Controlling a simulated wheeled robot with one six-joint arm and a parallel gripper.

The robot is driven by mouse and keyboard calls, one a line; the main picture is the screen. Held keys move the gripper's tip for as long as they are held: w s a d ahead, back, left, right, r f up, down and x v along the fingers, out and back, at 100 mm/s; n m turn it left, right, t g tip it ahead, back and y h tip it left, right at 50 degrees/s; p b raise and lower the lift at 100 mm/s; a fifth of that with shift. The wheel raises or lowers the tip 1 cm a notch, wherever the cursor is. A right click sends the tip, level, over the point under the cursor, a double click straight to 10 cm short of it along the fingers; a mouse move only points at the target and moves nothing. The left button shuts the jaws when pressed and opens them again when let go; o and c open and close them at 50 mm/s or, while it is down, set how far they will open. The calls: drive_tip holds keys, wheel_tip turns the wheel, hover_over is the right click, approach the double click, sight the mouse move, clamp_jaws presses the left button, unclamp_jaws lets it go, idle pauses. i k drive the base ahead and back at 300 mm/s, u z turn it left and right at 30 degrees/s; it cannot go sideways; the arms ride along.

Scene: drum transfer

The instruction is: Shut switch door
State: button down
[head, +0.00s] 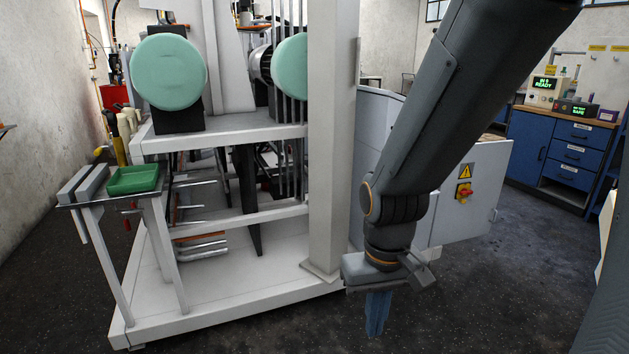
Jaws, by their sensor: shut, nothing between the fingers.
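The switch door (483,210) is a pale grey panel right of my arm. It carries a yellow warning triangle (466,171) and a red-and-yellow switch (464,192), with a small handle near its right edge. It seems to stand out at an angle from the grey cabinet (377,115) behind my arm. My arm hides its left part and the hinge side, so I cannot tell how wide it is open. My gripper (377,314) points down, shut and empty, low over the dark floor, left of and nearer than the door, apart from it.
A white machine frame (230,285) with green round drums (168,72) fills the left, its thick post (332,150) close beside my gripper. A small stand holds a green tray (134,180). Blue drawers (573,155) stand back right. Dark floor (510,290) is clear before the door.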

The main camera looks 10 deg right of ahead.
sight(456, 218)
drive_tip(key=z, duration=0.3)
drive_tip(key=i, duration=1.8)
drive_tip(key=z, duration=1.2)
drive_tip(key=i, duration=1.65)
drive_tip(key=z, duration=0.55)
